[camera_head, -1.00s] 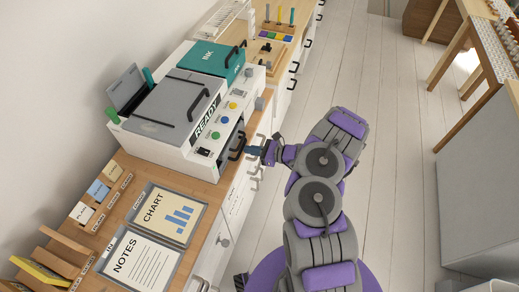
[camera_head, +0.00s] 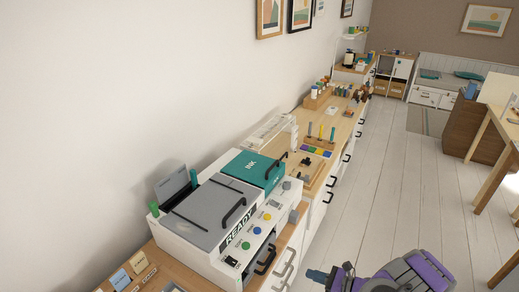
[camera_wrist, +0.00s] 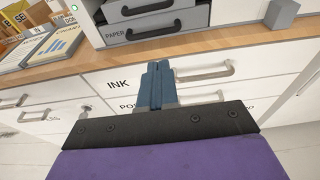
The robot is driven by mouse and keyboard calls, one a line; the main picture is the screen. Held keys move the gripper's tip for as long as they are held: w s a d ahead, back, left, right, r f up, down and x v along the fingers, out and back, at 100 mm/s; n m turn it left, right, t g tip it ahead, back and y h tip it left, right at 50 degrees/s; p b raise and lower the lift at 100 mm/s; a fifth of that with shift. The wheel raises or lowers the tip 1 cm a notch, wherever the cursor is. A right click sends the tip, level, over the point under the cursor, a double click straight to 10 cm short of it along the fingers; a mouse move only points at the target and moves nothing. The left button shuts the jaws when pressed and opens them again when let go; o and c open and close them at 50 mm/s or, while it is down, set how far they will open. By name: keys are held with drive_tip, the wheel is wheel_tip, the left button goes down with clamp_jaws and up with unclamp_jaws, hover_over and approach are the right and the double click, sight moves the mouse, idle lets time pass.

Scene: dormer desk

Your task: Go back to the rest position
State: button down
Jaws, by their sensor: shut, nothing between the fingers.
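My gripper (camera_head: 318,276) is at the bottom of the head view, in front of the desk drawers and to the right of the printer. In the wrist view my gripper (camera_wrist: 154,70) has its two blue fingers closed together with nothing between them. It points at the white drawer fronts below the wooden desk edge, near the drawer labelled INK (camera_wrist: 118,84). The white and grey printer (camera_head: 205,215) stands on the desk with its READY panel facing right. Part of my arm in purple and grey shows at the bottom right of the head view.
The printer's paper tray (camera_wrist: 150,18) shows at the top of the wrist view. Drawer handles (camera_wrist: 205,72) stick out close to my gripper. A teal INK lid (camera_head: 254,168) tops the printer. The floor (camera_head: 385,190) right of the desk is clear. A wooden table (camera_head: 495,140) stands at right.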

drive_tip(key=s+a+r+n+g+y, duration=0.3)
drive_tip(key=a+r+n+g, duration=0.65)
drive_tip(key=a+r, duration=0.95)
drive_tip(key=s+a+r+n+g+h, duration=0.3)
drive_tip(key=s+r+n+g+h, duration=0.15)
drive_tip(key=s+r+n, duration=0.6)
drive_tip(key=s+d+r+n+t+h, duration=0.1)
drive_tip(key=s+d+h, duration=0.4)
drive_tip(key=s, duration=0.5)
drive_tip(key=s+d+r+n+t+h, duration=0.2)
drive_tip(key=s+d+h, duration=0.4)
drive_tip(key=s, duration=0.5)
drive_tip(key=shift+s+r+n, duration=0.2)
drive_tip(key=shift+r+n, duration=0.4)
drive_tip(key=shift+n, duration=0.4)
